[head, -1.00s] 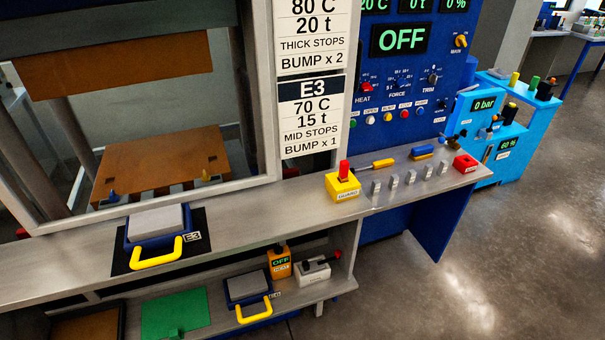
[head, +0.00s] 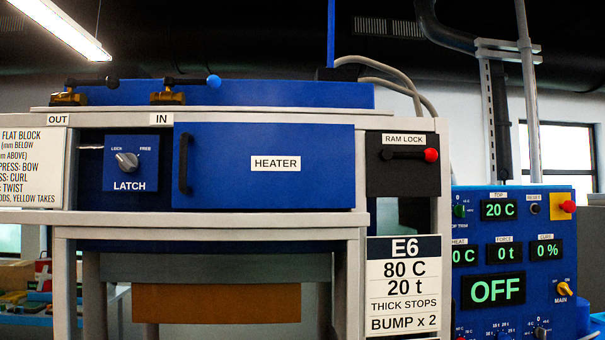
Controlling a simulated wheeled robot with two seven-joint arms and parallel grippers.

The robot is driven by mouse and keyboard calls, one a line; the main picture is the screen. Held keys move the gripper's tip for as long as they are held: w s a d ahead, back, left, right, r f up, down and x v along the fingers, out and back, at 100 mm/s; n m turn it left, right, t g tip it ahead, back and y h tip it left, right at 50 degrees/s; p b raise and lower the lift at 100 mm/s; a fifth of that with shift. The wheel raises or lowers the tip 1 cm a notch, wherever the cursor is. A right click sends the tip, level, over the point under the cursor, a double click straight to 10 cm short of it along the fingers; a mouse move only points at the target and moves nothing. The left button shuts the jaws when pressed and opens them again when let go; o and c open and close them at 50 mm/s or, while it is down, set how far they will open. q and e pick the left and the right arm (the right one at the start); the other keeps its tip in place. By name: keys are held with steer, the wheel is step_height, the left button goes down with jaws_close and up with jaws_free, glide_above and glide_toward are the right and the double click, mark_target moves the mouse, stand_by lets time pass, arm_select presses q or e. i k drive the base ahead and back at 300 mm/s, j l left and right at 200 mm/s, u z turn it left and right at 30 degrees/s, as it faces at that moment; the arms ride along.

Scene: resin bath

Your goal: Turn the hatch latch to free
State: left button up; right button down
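The hatch latch is a grey knob (head: 127,161) on a blue panel marked LATCH (head: 130,185), at the left of the head view. LOCK is printed at the knob's upper left and FREE at its upper right. The knob's pointer seems to lean to the upper left, toward LOCK; it is small in the picture. To its right is the closed blue hatch marked HEATER (head: 310,180), with a dark vertical handle (head: 183,163) at its left edge. Neither of my grippers is in view.
Two brass valves with a black lever (head: 70,96) and a blue-tipped lever (head: 175,94) stand above the panel. A ram lock lever with a red knob (head: 431,155) is right of the hatch. A blue control cabinet (head: 520,225) stands at the right.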

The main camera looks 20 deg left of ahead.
mark_target(129, 163)
steer(key=u, duration=1.35)
